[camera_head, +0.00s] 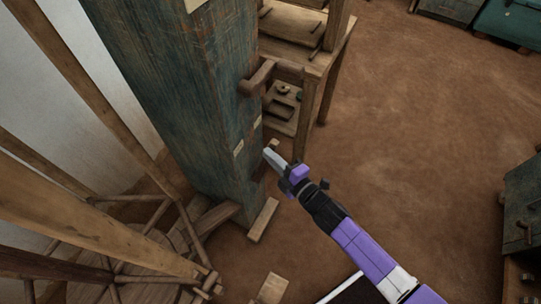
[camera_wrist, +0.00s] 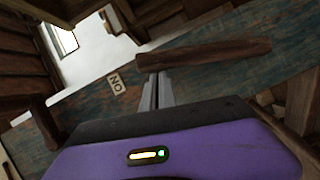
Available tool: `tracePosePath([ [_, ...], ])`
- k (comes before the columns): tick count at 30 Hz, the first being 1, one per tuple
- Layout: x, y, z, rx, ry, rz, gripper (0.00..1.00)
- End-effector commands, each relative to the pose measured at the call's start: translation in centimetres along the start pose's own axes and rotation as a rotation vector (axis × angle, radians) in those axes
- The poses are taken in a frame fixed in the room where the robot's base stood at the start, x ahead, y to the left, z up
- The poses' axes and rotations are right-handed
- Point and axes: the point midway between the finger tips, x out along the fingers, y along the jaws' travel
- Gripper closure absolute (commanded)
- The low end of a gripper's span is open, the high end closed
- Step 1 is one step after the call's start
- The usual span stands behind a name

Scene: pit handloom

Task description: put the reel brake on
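A brown wooden lever (camera_head: 259,77) sticks out from the side of a tall, worn teal post (camera_head: 205,110); I take it for the reel brake. In the wrist view a brown wooden bar (camera_wrist: 205,53), probably this lever, lies across the post just beyond my fingertips. My gripper (camera_head: 268,154) is beside the post, below the lever in the head view. Its grey fingers (camera_wrist: 157,78) are together with nothing between them. Contact with the bar cannot be told.
A wooden table (camera_head: 318,62) with a low shelf stands behind the post. A slatted wooden reel frame (camera_head: 90,225) fills the lower left. The brown floor (camera_head: 410,130) to the right is open. A dark cabinet (camera_head: 524,205) stands at the right edge.

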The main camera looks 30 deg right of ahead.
Motion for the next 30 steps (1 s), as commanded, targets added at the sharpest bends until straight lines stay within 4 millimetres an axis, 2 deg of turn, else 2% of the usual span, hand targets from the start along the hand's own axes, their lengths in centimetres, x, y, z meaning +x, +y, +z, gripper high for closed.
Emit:
tracePosePath([
  [1, -0.9, -0.3, 1.4, -0.004, -0.024, -0.009, 1.00],
  [9, -5.1, -0.3, 0.8, -0.003, -0.015, -0.009, 1.00],
  [15, -7.2, -0.2, 0.3, -0.003, -0.006, -0.005, 1.00],
  [30, -7.6, -0.2, 0.0, -0.002, 0.000, -0.003, 1.00],
])
